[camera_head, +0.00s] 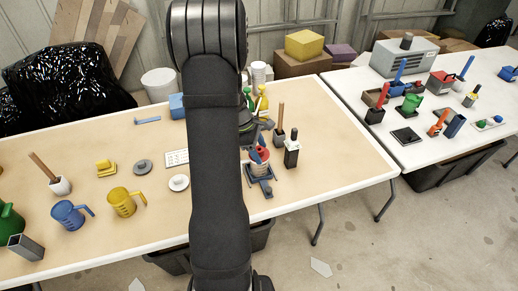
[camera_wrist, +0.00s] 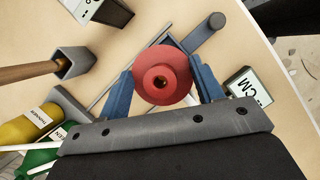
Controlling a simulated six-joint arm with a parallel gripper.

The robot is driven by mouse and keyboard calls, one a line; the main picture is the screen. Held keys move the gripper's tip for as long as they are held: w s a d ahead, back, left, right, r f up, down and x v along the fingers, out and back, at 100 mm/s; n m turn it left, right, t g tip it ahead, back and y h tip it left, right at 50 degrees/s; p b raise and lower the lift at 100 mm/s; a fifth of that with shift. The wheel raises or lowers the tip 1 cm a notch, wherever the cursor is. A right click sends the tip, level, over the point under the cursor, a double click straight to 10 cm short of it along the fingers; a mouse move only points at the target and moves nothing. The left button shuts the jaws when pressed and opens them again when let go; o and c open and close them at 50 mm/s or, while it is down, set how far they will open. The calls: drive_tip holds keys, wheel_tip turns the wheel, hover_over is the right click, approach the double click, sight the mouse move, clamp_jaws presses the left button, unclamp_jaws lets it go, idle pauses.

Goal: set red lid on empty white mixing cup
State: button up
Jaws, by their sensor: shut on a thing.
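My gripper (camera_wrist: 163,95) is shut on the red lid (camera_wrist: 162,78), with one blue finger on each side of its rim. The lid's round knob faces the wrist camera. A little white shows at the lid's lower edge in the wrist view. It may be the white mixing cup, mostly hidden beneath the lid. I cannot tell whether the lid touches it.
A brush in a grey holder (camera_wrist: 75,62) and yellow (camera_wrist: 25,128) and green bottles stand close on the left in the wrist view. A black-and-white container (camera_head: 291,152) stands right of the lid. Yellow (camera_head: 124,203) and blue jugs (camera_head: 69,214) stand at left. The table's right end is clear.

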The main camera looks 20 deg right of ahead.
idle(0.3)
drive_tip(key=o, duration=1.3)
drive_tip(key=shift+o, duration=0.2)
wheel_tip(320, 180, up, 7)
drive_tip(key=shift+f, duration=0.15)
wheel_tip(320, 180, down, 7)
drive_tip(key=shift+r, duration=0.15)
idle(0.3)
drive_tip(key=shift+r, duration=0.15)
